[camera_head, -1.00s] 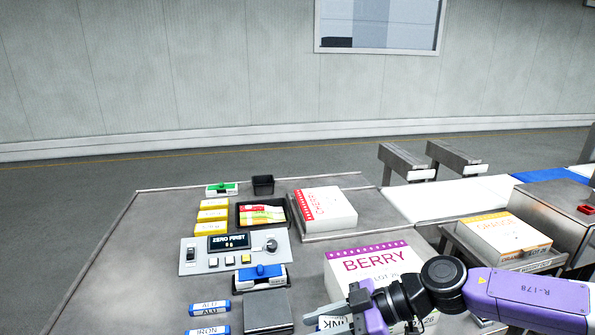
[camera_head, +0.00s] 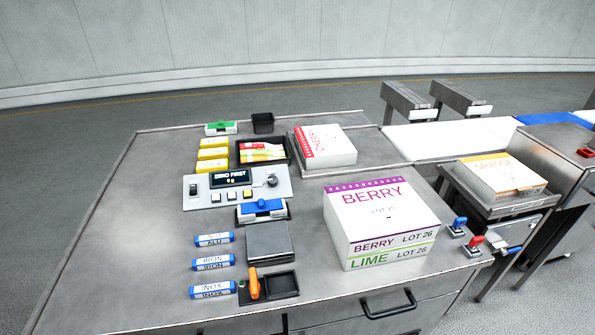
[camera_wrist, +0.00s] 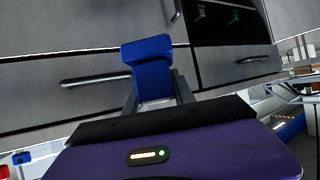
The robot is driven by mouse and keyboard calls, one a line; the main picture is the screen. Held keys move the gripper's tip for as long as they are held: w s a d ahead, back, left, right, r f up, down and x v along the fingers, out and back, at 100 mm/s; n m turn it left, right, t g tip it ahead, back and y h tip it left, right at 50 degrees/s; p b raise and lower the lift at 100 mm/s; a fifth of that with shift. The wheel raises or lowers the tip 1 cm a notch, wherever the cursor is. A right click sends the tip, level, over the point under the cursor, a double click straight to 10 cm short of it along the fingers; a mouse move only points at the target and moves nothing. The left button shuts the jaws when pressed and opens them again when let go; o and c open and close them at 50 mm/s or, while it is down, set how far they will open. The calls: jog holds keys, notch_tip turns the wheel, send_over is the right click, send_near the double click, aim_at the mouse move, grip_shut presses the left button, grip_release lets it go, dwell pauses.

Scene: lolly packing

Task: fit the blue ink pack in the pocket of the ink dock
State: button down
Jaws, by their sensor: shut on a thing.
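My gripper (camera_wrist: 156,90) shows only in the wrist view, where its fingers are shut on the blue ink pack (camera_wrist: 150,62). The pack sticks out beyond the fingertips, with a pale part between them. It is in front of a grey cabinet front and appears clear of it. A dark recess (camera_wrist: 235,30) with a small green light lies beyond and to the right of the pack in the wrist view. I cannot tell for sure whether this is the ink dock, and no pocket can be made out. My gripper and the pack are out of the head view.
The table carries a BERRY and LIME carton stack (camera_head: 385,225), a control box (camera_head: 238,187), a black tray with an orange lever (camera_head: 284,284) and several blue-ended rolls. Drawer handles (camera_wrist: 95,80) stick out from the cabinet front. Open floor lies to the left.

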jog(key=shift+s+a+f+m+t+h, duration=1)
jog(key=shift+s+a+m+t+h, duration=0.2)
jog(key=shift+s+a+m+h, duration=0.85)
jog(key=w+d+r+m+h, duration=0.3)
jog(key=w+r, duration=0.1)
jog(key=w, duration=0.1)
jog(key=shift+w+d+m, duration=0.2)
jog(key=shift+d+m, duration=0.15)
jog(key=shift+d, duration=0.05)
jog(key=shift+t+h, duration=0.25)
jog(key=shift+t, duration=0.05)
